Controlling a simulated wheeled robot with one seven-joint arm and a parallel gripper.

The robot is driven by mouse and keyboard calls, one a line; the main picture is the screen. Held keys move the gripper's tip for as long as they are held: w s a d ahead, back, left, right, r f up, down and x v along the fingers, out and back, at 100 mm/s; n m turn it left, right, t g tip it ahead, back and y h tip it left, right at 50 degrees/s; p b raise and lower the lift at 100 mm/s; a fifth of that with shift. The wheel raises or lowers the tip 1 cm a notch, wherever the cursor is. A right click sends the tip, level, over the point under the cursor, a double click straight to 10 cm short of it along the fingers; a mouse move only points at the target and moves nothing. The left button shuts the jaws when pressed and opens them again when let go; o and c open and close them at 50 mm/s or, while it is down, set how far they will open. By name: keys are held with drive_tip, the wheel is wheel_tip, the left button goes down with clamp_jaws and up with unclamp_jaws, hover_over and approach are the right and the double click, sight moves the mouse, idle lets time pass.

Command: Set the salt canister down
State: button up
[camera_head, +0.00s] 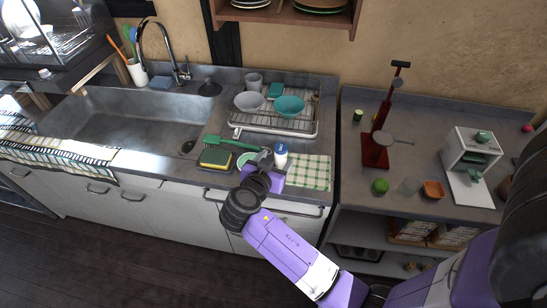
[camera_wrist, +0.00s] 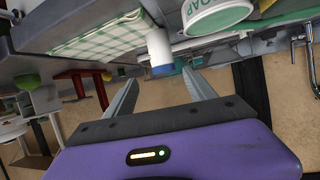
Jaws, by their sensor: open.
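The salt canister, a small white cylinder with a blue top (camera_head: 281,155), appears to stand upright on the counter at the left edge of a green checked cloth. In the wrist view the canister (camera_wrist: 159,48) shows just beyond and between the fingertips, its blue end toward them. My gripper (camera_head: 266,160) is beside the canister at the counter front. Its two fingers (camera_wrist: 160,78) are spread apart with nothing between them. Its exact gap to the canister is hard to tell.
The checked cloth (camera_head: 309,172) lies right of the canister. A green-and-white soap dish (camera_wrist: 216,17), a sponge (camera_head: 215,158) and a green brush (camera_head: 229,143) are close on the left. A dish rack (camera_head: 258,129) with bowls stands behind. A sink (camera_head: 140,122) is further left.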

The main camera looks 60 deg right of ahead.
sight(279, 153)
drive_tip(key=shift+w+f+p+x, duration=0.15)
drive_tip(key=shift+p+x, duration=0.4)
drive_tip(key=shift+x, duration=1.35)
drive_tip(key=shift+w+f+p+x, duration=0.15)
drive_tip(key=shift+p+x, duration=0.4)
drive_tip(key=shift+x, duration=1.3)
drive_tip(key=shift+a+r, duration=0.1)
drive_tip(key=shift+a, duration=0.05)
clamp_jaws()
